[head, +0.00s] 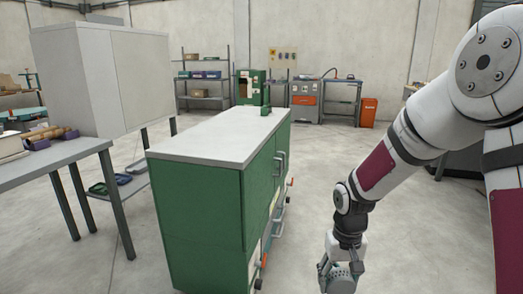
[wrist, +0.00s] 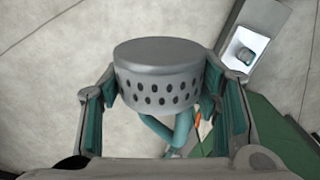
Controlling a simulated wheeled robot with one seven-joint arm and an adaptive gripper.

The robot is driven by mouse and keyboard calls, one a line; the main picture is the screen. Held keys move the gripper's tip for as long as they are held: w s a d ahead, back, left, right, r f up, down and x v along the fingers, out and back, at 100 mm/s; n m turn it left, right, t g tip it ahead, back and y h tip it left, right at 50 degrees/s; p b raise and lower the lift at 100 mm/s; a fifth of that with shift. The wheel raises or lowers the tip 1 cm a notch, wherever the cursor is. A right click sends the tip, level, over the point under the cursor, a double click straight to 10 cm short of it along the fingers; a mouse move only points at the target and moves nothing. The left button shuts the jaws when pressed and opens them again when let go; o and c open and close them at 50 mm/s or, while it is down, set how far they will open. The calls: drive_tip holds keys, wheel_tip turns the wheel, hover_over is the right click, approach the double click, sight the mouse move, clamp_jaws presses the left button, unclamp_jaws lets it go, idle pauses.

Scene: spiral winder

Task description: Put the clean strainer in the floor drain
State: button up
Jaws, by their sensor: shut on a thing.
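A grey metal strainer (wrist: 158,75), a short round cup with rows of dark holes around its side, is between the two fingers of my gripper (wrist: 160,90) in the wrist view. The fingers, with teal inner pads, press on its left and right sides. A curved teal piece (wrist: 178,133) shows just below the strainer; I cannot tell whether it belongs to it. In the head view my gripper (head: 339,277) hangs low at the bottom edge, right of the green cabinet, and its tips are hard to make out.
A green cabinet (head: 205,215) with a pale top stands left of my gripper, its handles facing right. A grey table (head: 60,160) is at the left. Shelves (head: 203,95) and an orange bin (head: 368,112) stand at the back. Concrete floor (head: 330,160) is open beyond my gripper.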

drive_tip(key=s+r+p, duration=0.1)
drive_tip(key=r+p, duration=0.6)
drive_tip(key=s+r+p, duration=0.1)
drive_tip(key=r+p, duration=0.2)
drive_tip(key=shift+s+r+p, duration=0.25)
drive_tip(key=shift+s+p, duration=0.1)
drive_tip(key=s+r+p, duration=0.6)
drive_tip(key=r+p, duration=0.5)
drive_tip(key=p, duration=0.2)
